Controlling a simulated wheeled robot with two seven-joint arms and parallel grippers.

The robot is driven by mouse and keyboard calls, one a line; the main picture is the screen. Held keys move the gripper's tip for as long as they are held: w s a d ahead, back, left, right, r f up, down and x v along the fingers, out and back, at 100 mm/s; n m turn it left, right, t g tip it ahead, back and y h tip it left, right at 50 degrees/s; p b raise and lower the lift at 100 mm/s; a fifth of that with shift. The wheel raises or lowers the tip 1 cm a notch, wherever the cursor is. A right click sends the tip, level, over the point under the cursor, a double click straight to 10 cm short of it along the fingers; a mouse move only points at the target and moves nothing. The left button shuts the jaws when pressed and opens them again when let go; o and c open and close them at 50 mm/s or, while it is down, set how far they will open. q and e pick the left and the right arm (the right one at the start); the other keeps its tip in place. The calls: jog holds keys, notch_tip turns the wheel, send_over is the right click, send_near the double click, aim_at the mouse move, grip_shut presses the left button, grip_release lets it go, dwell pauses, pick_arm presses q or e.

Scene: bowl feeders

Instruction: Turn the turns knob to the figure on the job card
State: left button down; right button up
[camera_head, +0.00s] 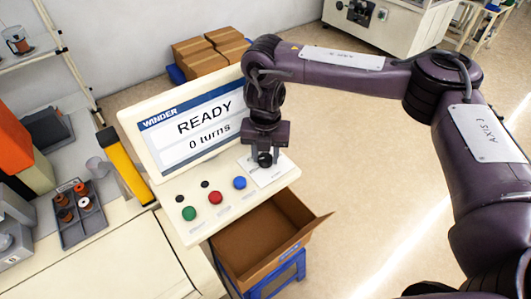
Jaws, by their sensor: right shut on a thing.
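The winder's screen (190,122) reads "WINDER", "READY" and "0 turns". Below it a sloped control panel (222,215) carries green (189,213), red (215,198) and blue (239,183) buttons and two small black round parts. My right gripper (264,158) reaches down at the panel's right end. It is shut on a black knob (265,160), mostly hidden by the fingers. A white plate or card (270,177) lies under and beside the knob; its print is too small to read. I cannot make out a job card figure. My left gripper is out of view.
An open cardboard box (262,240) sits on a blue stand below the panel. A grey tray of spools (78,213) and a yellow upright part (124,166) stand to the left. Brown boxes (210,50) are behind the screen. The floor to the right is clear.

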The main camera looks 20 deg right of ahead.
aim_at(266, 157)
jog(key=shift+w+r, duration=0.1)
dwell(0.3)
jog(key=o, duration=1)
jog(key=shift+r+b, duration=0.6)
jog(key=shift+r, duration=3.25)
jog(key=shift+f, duration=0.1)
